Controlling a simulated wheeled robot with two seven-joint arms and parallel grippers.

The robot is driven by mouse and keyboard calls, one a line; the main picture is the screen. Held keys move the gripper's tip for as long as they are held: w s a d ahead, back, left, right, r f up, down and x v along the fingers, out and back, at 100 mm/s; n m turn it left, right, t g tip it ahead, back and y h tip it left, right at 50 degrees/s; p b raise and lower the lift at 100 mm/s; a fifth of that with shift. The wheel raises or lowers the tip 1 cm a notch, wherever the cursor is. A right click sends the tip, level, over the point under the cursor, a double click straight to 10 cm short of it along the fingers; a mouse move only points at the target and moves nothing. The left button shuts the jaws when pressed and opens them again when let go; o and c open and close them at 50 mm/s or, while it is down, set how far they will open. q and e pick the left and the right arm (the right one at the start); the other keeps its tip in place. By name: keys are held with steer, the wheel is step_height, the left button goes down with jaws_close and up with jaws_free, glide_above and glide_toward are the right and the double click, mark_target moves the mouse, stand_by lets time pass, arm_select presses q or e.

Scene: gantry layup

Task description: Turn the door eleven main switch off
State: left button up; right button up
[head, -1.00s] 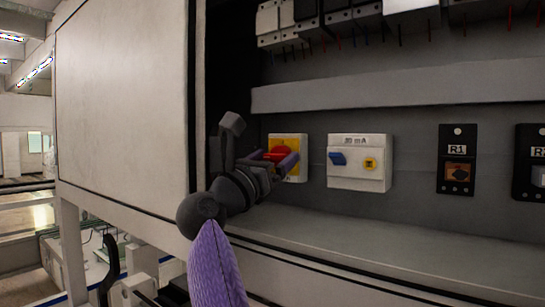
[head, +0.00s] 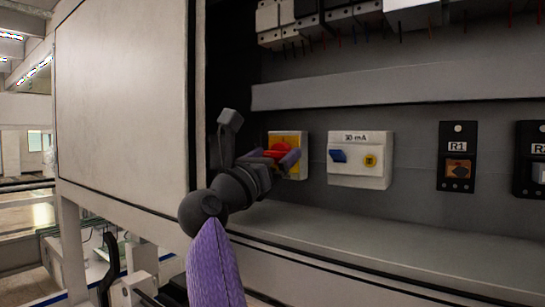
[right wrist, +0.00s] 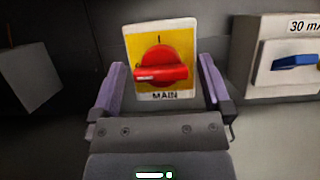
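The main switch (head: 279,148) is a red rotary knob on a yellow plate at the left of the open panel. In the right wrist view the red knob (right wrist: 161,70) has its handle lying sideways, with an "I" mark above and "MAIN" below. My right gripper (head: 268,160) is in front of the switch. In the right wrist view its purple fingers (right wrist: 161,80) are spread, one to each side of the knob, with nothing between them held. I cannot tell whether the fingers touch the plate. My left gripper is not in view.
A white 30 mA unit (head: 359,176) with a blue lever is just right of the switch. A black R1 module (head: 457,143) is farther right. A grey cabinet door (head: 122,105) stands left of my arm. A ledge (head: 400,245) runs below the panel.

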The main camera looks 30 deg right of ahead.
steer(key=shift+s+a+f+b, duration=0.1)
steer(key=shift+a+f+b, duration=0.1)
steer(key=shift+f+b, duration=0.1)
steer(key=b+v, duration=0.5)
steer(key=v, duration=0.4)
steer(key=shift+a+r, duration=0.1)
steer(key=shift+s+a, duration=0.1)
